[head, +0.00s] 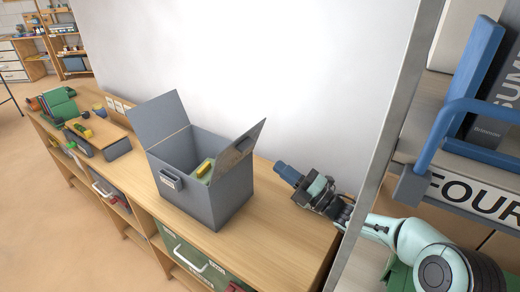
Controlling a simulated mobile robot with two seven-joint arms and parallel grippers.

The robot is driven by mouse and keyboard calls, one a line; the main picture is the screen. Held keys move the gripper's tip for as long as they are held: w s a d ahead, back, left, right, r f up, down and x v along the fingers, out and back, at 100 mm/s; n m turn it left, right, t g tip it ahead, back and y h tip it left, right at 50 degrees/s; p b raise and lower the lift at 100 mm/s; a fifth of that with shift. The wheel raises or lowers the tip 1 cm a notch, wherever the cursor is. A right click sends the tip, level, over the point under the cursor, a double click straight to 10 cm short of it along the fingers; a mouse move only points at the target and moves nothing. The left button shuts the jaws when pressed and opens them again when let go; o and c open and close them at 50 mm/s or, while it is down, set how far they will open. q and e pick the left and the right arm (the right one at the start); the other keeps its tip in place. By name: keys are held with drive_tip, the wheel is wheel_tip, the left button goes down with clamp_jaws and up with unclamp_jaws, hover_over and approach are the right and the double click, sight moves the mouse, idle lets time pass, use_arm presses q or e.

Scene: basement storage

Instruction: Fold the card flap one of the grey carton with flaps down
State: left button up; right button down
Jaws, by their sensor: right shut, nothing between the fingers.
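The grey carton with flaps (215,200) stands on the wooden bench, to the left of my right gripper. One card flap (158,118) stands up at its back left. Another flap (240,150) stands up on its right side, leaning outward to the right. I cannot tell which of them is flap one. A yellow and green item shows inside the carton. My right gripper (283,171) is shut and empty, just right of the right-hand flap and apart from it, low over the bench top. My left gripper is not in view.
The wooden bench (275,235) is clear right of the carton. A wooden-topped box (97,138) and green items (60,103) stand to the left. A metal shelf post (385,140) and a shelf with a blue frame (455,110) stand close on the right.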

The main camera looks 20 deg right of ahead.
sight(251, 146)
drive_tip(key=p+x, duration=0.2)
drive_tip(key=x, duration=0.4)
drive_tip(key=shift+w+a+r, duration=0.1)
drive_tip(key=shift+w+r, duration=0.15)
drive_tip(key=shift+w+a+r, duration=0.15)
drive_tip(key=shift+w+a, duration=0.2)
drive_tip(key=shift+w, duration=0.3)
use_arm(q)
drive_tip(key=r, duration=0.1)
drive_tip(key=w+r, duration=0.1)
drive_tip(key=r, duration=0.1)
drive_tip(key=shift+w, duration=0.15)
